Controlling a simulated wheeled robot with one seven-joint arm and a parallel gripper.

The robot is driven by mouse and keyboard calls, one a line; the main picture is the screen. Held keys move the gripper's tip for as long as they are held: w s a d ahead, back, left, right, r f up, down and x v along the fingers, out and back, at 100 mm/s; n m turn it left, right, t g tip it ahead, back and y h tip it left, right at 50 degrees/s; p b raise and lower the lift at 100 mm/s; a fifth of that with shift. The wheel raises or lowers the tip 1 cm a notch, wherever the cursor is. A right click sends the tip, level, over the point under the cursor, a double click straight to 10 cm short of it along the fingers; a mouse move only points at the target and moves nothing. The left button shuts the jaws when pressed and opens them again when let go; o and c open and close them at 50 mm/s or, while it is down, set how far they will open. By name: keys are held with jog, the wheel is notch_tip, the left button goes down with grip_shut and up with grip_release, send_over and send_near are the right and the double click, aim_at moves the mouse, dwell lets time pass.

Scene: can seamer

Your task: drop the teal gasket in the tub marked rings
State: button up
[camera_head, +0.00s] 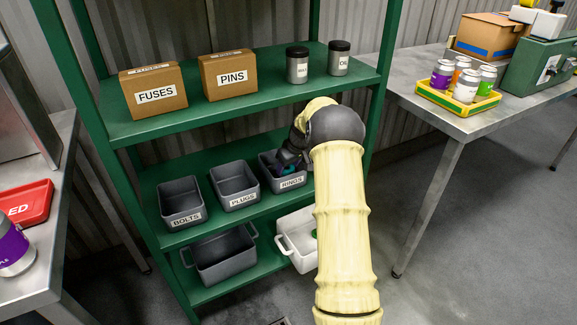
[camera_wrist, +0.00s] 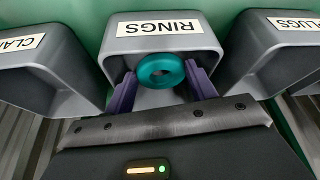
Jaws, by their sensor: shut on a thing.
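The teal gasket (camera_wrist: 161,71) is a thick ring held between the two purple fingers of my gripper (camera_wrist: 162,88) in the wrist view. The grey tub marked RINGS (camera_wrist: 160,32) is directly beyond it, and the gasket overlaps its opening in that picture. In the head view the RINGS tub (camera_head: 292,183) is on the middle green shelf, and my gripper (camera_head: 288,167) is over it. My arm hides part of the tub. I cannot tell how far the gasket is above the tub floor.
The PLUGS tub (camera_head: 236,187) stands beside the RINGS tub, with the BOLTS tub (camera_head: 181,204) farther left. Another tub (camera_wrist: 40,65) flanks RINGS in the wrist view. The upper shelf (camera_head: 225,106), with boxes and jars, is above my gripper.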

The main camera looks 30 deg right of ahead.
aim_at(288, 168)
jog(key=shift+f, duration=0.55)
jog(key=o, duration=1)
jog(key=shift+c, duration=0.2)
jog(key=shift+r, duration=0.45)
jog(key=p+v, duration=0.1)
jog(key=v, duration=0.2)
jog(key=shift+s+r, duration=0.2)
jog(key=shift+r, duration=0.15)
jog(key=s+d, duration=0.2)
jog(key=s, duration=0.9)
jog(key=shift+s+d+f, duration=0.15)
jog(key=shift+d+f, duration=0.1)
jog(key=shift+d, duration=0.1)
